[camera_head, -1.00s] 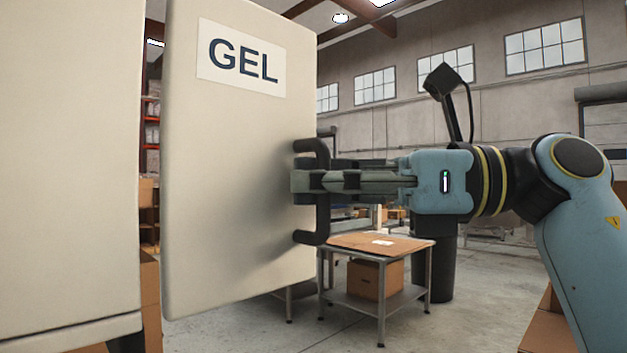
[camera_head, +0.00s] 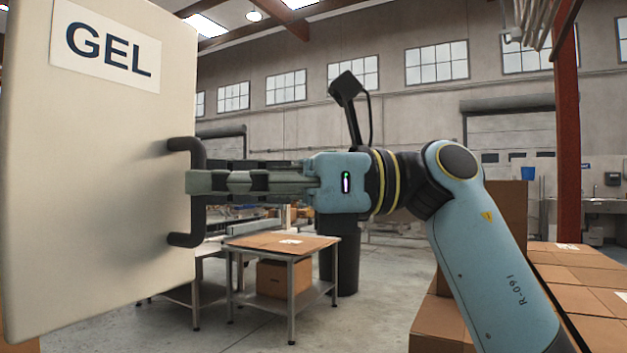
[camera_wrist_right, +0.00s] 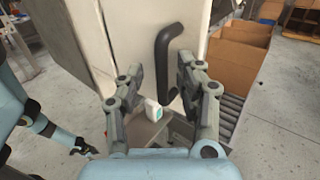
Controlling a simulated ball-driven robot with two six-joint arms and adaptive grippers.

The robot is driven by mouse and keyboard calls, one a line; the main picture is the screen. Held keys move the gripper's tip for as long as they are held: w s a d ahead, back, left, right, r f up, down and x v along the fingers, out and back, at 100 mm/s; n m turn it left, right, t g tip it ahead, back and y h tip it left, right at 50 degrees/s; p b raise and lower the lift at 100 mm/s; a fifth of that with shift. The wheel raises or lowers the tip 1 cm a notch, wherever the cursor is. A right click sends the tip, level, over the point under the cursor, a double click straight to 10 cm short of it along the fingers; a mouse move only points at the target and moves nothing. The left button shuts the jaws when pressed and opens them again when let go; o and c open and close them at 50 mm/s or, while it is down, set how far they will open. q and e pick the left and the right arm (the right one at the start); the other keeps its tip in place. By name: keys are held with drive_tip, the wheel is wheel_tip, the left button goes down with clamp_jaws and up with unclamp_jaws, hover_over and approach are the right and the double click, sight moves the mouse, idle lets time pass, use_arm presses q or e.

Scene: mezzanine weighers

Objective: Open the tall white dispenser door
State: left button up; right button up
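The tall white dispenser door (camera_head: 95,200), labelled GEL, fills the left of the head view and stands ajar. Its black bar handle (camera_head: 187,240) is on its right side. My right gripper (camera_head: 192,182) reaches in from the right at mid-height of the handle. In the wrist view the handle (camera_wrist_right: 163,65) shows between the two spread fingers of the right gripper (camera_wrist_right: 160,68), with a gap around it. My left gripper (camera_wrist_right: 84,148) appears small and low at the left of the wrist view; its fingers are too small to judge.
A metal table (camera_head: 285,248) with cardboard stands behind my right gripper. Stacked brown boxes (camera_head: 580,270) are at the right, near a red post (camera_head: 567,120). In the wrist view, open cartons (camera_wrist_right: 240,60) sit on a roller conveyor, and a small white bottle (camera_wrist_right: 152,110) shows below.

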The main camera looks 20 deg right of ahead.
drive_tip(key=v, duration=1)
